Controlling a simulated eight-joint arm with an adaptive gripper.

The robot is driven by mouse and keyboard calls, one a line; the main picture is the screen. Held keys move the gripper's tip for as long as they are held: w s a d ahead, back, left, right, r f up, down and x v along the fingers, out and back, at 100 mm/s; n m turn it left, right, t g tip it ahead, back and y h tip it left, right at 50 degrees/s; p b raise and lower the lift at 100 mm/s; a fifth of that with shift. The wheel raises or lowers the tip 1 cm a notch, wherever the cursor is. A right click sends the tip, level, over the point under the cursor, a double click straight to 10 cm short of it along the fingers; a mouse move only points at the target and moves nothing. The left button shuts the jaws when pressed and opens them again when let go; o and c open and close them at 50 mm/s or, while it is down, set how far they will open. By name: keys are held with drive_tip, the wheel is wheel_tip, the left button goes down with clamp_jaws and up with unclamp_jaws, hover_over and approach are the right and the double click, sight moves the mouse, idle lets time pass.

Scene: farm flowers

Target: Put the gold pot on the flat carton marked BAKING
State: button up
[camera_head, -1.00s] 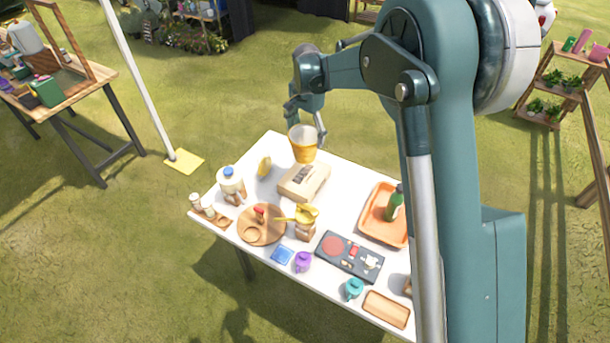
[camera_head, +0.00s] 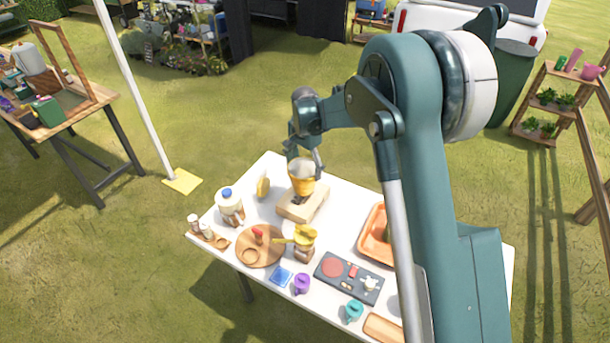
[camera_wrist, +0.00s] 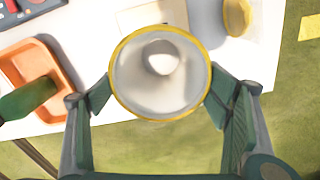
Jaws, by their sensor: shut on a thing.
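The gold pot (camera_head: 302,182) is upright in my gripper (camera_head: 304,168), which is shut on it. In the wrist view the pot (camera_wrist: 160,78) shows its gold rim and pale inside between the two fingers. The flat carton (camera_head: 292,210) lies on the white table, below and partly behind the pot in the head view. A part of the carton shows past the pot in the wrist view (camera_wrist: 135,20). Its marking is mostly covered by the pot. I cannot tell whether the pot's base touches the carton.
On the table (camera_head: 350,222) are a jug with a blue cap (camera_head: 229,207), a round wooden board (camera_head: 260,258), an orange tray (camera_head: 375,245), a dark board (camera_head: 349,277) and a yellow-topped jar (camera_head: 304,245). A yellow item (camera_head: 262,185) stands left of the carton.

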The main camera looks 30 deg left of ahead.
sight(305, 174)
drive_tip(key=shift+f, duration=1.85)
drive_tip(key=shift+f, duration=0.15)
drive_tip(key=o, duration=1.3)
drive_tip(key=shift+c, duration=0.2)
wheel_tip(305, 174, up, 12)
drive_tip(key=shift+r, duration=0.2)
